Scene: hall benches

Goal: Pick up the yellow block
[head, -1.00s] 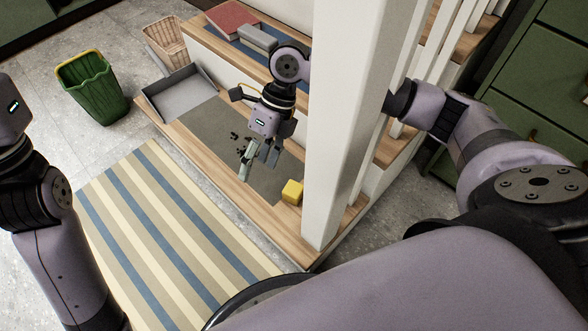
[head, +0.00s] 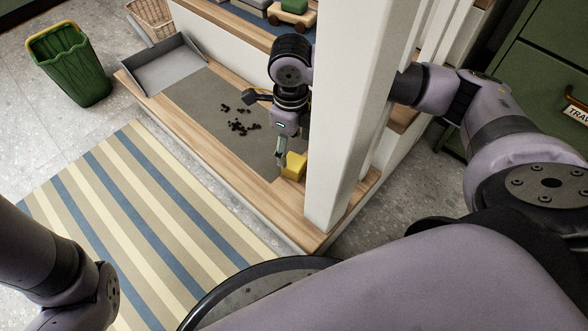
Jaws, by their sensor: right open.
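The yellow block (head: 294,167) sits on the lowest wooden step, at the right end of the grey mat, close to the white post. My right gripper (head: 281,160) is open and reaches down at the block's left side, with a finger overlapping the block's left edge in the picture. I cannot tell whether it touches the block, and the far finger is hard to make out. My left arm shows at the lower left, but its gripper is out of view.
The white post (head: 352,120) stands just right of the block, in front of part of my right arm. Dark crumbs (head: 240,123) lie on the grey mat (head: 200,98). A grey dustpan (head: 165,68) and a green bin (head: 72,65) are at the left. A striped rug (head: 150,215) covers the floor.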

